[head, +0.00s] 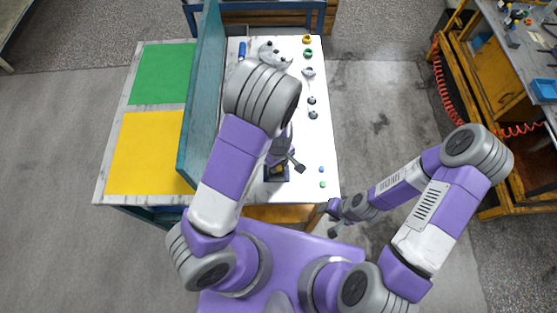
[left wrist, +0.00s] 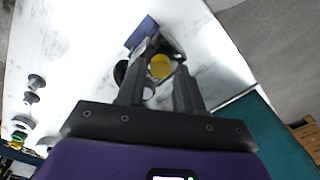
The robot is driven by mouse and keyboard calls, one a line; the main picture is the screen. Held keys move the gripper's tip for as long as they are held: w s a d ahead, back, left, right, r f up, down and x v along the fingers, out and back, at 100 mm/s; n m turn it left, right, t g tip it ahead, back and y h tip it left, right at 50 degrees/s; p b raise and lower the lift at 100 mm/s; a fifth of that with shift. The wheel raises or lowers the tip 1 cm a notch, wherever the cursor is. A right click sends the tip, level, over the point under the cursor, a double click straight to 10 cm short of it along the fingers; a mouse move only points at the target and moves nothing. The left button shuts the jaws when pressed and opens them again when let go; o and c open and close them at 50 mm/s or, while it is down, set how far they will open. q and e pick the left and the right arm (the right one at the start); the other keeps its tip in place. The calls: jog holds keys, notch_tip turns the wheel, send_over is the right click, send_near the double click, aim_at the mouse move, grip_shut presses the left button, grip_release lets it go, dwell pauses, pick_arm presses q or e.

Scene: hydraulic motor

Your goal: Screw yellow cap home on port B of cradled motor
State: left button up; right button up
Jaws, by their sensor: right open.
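The yellow cap (left wrist: 160,67) shows between the fingertips of my left gripper (left wrist: 161,72) in the left wrist view. The fingers stand on both sides of it and appear to touch it. The motor, dark and grey, sits below the cap in its blue cradle (left wrist: 142,32); the fingers hide most of it, and port B cannot be made out. My right gripper (head: 333,220) is open and empty, off the table's front right corner.
A tall teal panel (head: 203,95) stands left of the work area. Beyond it lie green (head: 162,72) and yellow (head: 145,150) mats. Several small fittings (head: 312,107) line the table's right side, with a grey part (head: 274,54) at the back. An orange workbench (head: 495,85) stands right.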

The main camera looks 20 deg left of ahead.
pick_arm(q)
jog(key=shift+r+n, duration=0.1)
jog(key=shift+n, duration=0.9)
jog(key=shift+p, duration=0.3)
jog(key=shift+f, duration=0.2)
grip_shut()
jog(key=m, duration=0.6)
